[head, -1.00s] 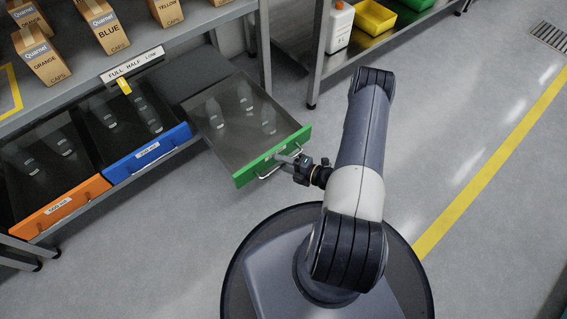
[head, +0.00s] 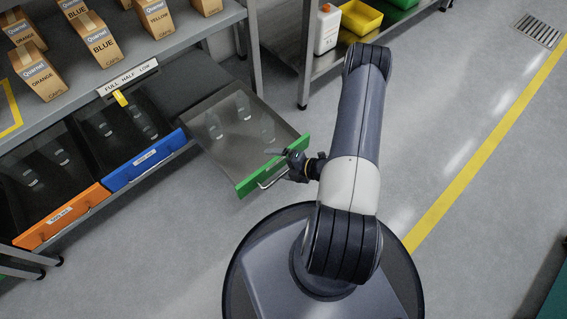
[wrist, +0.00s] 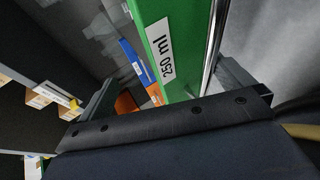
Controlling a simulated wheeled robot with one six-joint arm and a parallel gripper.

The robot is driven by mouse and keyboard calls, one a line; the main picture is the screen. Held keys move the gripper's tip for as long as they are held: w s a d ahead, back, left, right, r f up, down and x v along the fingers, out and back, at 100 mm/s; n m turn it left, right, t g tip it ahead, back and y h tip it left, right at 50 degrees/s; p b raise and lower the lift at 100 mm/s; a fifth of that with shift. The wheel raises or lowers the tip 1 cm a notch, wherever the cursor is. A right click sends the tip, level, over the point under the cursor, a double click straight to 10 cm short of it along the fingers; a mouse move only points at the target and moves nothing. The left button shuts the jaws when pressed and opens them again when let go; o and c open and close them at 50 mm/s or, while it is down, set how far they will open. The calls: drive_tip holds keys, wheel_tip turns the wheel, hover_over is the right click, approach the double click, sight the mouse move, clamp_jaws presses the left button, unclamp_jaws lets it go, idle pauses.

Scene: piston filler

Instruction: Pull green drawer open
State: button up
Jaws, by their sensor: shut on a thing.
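The green drawer (head: 239,193) stands pulled out of the lower shelf, with a green front, a silver bar handle and several clear bottles on its grey floor. In the wrist view its green front (wrist: 168,45) carries a "250 ml" label, with the handle bar (wrist: 212,45) beside it. My gripper (head: 284,163) is at the right part of this front. In the wrist view my gripper (wrist: 168,95) has one finger on each side of the front and handle and is shut on the drawer. The exact contact is hard to see.
A blue drawer (head: 143,160) and an orange drawer (head: 62,215) sit shut to the left, under a shelf of cap boxes (head: 98,42). Another rack (head: 303,85) stands behind with a white canister and bins. The floor to the right is clear, with a yellow line.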

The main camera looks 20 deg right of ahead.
drive_tip(key=shift+v, duration=1.75)
drive_tip(key=shift+c, duration=1.1)
drive_tip(key=shift+s+d, duration=0.15)
drive_tip(key=shift+d, duration=0.2)
drive_tip(key=c, duration=0.9)
drive_tip(key=shift+s+d+r+p, duration=0.15)
drive_tip(key=shift+s+d+r, duration=0.05)
drive_tip(key=shift+s+d, duration=0.75)
drive_tip(key=shift+s+d+r+p, duration=0.1)
drive_tip(key=shift+s+d+r, duration=0.1)
drive_tip(key=shift+s+d, duration=0.75)
drive_tip(key=shift+s+d+r+p, duration=0.15)
drive_tip(key=shift+s+d, duration=0.55)
drive_tip(key=shift+s, duration=0.6)
drive_tip(key=shift+r, duration=0.15)
